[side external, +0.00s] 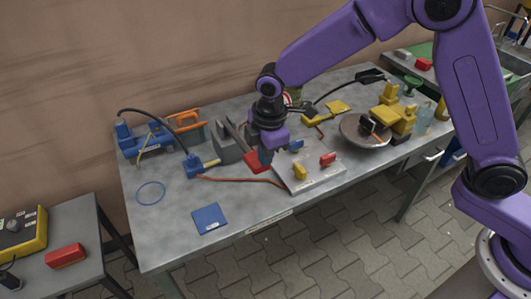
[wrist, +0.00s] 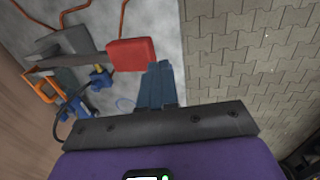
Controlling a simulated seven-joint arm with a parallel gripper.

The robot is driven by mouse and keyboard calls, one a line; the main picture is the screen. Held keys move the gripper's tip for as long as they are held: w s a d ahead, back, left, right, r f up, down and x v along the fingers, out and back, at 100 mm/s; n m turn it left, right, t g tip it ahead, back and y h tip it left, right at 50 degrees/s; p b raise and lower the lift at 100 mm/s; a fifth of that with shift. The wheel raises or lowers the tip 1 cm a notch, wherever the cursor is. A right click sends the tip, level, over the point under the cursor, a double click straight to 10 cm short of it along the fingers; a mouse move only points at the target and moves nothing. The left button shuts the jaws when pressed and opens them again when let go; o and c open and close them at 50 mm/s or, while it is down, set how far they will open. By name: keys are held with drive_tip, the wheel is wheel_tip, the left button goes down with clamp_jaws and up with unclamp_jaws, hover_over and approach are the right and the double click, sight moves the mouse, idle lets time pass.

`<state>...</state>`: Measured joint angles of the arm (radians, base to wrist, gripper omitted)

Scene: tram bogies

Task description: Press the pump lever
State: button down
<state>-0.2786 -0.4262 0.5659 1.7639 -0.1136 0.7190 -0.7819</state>
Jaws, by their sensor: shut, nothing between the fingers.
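The pump lever is a dark bar ending in a red pad (side external: 257,163); it rises from a grey pump body (side external: 228,150) at the middle of the workbench. In the wrist view the red pad (wrist: 130,53) lies just left of my fingertips, with the lever bar (wrist: 70,61) running left to the grey body (wrist: 62,43). My gripper (side external: 265,158) is shut and empty, pointing down close beside the red pad. Its blue-grey fingers (wrist: 160,72) also show in the wrist view. I cannot tell whether they touch the pad. My gripper hides part of the pad's right side.
A light panel (side external: 312,178) with blue, yellow and red handles stands right of my gripper. A reddish hose (side external: 240,180) crosses the bench in front of the pump. Blue tools (side external: 150,140) and an orange frame (side external: 187,123) are at left. The front left around a blue pad (side external: 209,218) is mostly clear.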

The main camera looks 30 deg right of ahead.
drive_tip(key=shift+w, duration=0.1)
wheel_tip(320, 180, up, 10)
drive_tip(key=g, duration=0.3)
hover_over(256, 158)
drive_tip(key=w, duration=0.2)
drive_tip(key=shift+r, duration=0.55)
drive_tip(key=f, duration=0.4)
drive_tip(key=s+f, duration=0.1)
drive_tip(key=f, duration=0.4)
drive_tip(key=s+f, duration=0.1)
drive_tip(key=f, duration=0.4)
